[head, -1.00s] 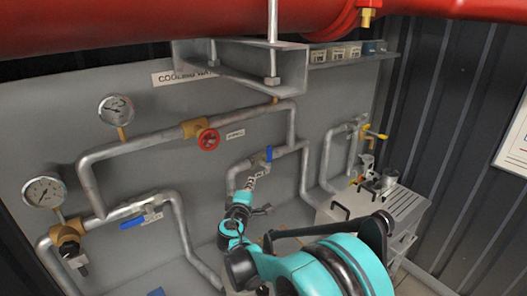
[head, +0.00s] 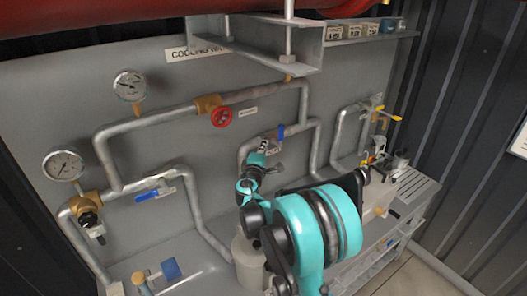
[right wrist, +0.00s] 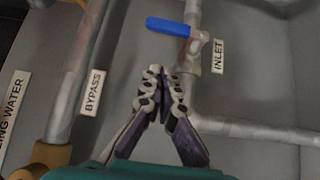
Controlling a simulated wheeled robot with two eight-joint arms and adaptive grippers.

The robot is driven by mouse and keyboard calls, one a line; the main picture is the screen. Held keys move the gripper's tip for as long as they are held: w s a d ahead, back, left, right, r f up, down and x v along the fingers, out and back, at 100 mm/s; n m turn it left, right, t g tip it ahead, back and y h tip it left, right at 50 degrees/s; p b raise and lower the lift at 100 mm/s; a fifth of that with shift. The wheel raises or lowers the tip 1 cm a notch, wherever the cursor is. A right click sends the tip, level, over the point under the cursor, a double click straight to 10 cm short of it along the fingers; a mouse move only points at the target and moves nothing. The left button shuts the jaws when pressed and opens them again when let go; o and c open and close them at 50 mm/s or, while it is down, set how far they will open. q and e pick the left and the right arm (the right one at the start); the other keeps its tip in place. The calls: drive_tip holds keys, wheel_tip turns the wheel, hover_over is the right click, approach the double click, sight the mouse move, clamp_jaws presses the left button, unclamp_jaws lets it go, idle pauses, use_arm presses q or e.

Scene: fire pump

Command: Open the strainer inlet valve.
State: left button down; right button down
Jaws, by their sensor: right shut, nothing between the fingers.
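The inlet valve has a blue lever (head: 281,131) on a grey pipe in the middle of the head view. In the right wrist view the blue lever (right wrist: 168,27) stands crosswise to its pipe, beside an INLET label (right wrist: 218,56). My right gripper (head: 268,146) is close to this valve, just left of and below the lever in the head view. In the right wrist view my right gripper (right wrist: 158,72) is shut and empty, its tips apart from the lever in the picture. The exact depth gap cannot be told. My left gripper is not in view.
A red handwheel (head: 221,117) sits on the bypass pipe at the upper left. Another blue lever (head: 150,194) and two gauges, one upper (head: 129,86) and one lower (head: 62,165), are at left. Yellow-handled valves (head: 385,114) stand right. A steel bracket (head: 265,45) hangs above.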

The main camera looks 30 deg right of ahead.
sight(281, 130)
drive_tip(key=w+d, duration=0.3)
drive_tip(key=d, duration=0.4)
drive_tip(key=shift+w+d, duration=0.1)
drive_tip(key=shift+w, duration=0.05)
drive_tip(key=shift+d+r+m+g+y+p, duration=0.3)
drive_tip(key=shift+d+m+g+y+p, duration=0.15)
drive_tip(key=shift+m+p, duration=0.1)
drive_tip(key=shift+d+r+m+g+y+p, duration=0.45)
drive_tip(key=shift+d+m+y+p, duration=0.2)
drive_tip(key=shift+d+m+p, duration=0.2)
drive_tip(key=d+f+m+g+y+p, duration=0.2)
drive_tip(key=d+f+m+y+p, duration=0.1)
drive_tip(key=d+y, duration=0.5)
drive_tip(key=shift+f+m+y, duration=0.6)
drive_tip(key=shift+m+y, duration=0.3)
drive_tip(key=shift+m, duration=0.5)
